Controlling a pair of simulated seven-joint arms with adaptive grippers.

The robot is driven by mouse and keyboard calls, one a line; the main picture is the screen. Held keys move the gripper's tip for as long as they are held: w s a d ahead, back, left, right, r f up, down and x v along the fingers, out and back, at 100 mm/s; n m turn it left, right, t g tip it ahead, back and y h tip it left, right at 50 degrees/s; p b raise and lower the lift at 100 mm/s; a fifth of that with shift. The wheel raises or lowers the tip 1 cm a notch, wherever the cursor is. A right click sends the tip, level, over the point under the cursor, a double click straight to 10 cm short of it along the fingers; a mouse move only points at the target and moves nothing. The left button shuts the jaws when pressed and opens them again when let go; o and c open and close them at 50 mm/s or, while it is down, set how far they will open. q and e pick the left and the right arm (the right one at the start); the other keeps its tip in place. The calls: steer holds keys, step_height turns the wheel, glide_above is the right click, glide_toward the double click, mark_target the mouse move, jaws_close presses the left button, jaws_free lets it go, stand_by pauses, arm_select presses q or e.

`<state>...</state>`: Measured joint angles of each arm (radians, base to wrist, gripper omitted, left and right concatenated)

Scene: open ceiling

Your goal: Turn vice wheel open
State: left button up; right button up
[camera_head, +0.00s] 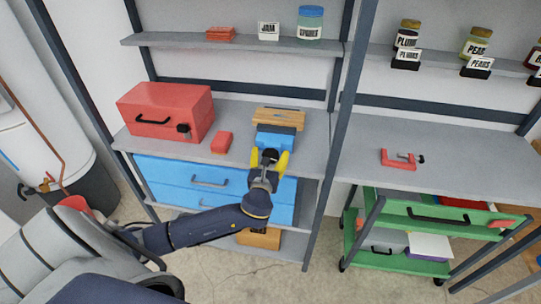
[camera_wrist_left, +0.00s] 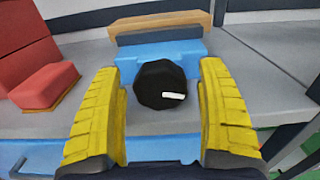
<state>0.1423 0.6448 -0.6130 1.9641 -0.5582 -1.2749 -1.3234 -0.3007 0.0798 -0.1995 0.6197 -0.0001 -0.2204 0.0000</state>
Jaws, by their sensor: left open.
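The blue vice (camera_head: 276,137) sits near the front edge of the grey shelf, with a wooden block (camera_head: 279,119) along its back. In the left wrist view, its black wheel (camera_wrist_left: 160,84) with a white handle faces me in front of the blue vice body (camera_wrist_left: 192,57). My left gripper (camera_head: 269,163) is open, its yellow fingers pointing at the vice. In the left wrist view the gripper (camera_wrist_left: 162,110) has one finger on each side of the wheel, with a gap on both sides. My right gripper is not in view.
A red toolbox (camera_head: 166,112) and a small red block (camera_head: 221,142) stand left of the vice. Blue drawers (camera_head: 175,179) are below the shelf. A red clamp (camera_head: 399,160) lies on the right shelf, above a green cart (camera_head: 415,212). A dark upright post (camera_head: 342,130) stands right of the vice.

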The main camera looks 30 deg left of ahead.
arm_select(q)
steer(key=shift+c, duration=0.2)
steer(key=c, duration=1.2)
steer(key=shift+o, duration=0.2)
steer(key=shift+a+n, duration=0.15)
steer(key=shift+n, duration=1.25)
steer(key=o, duration=1.2)
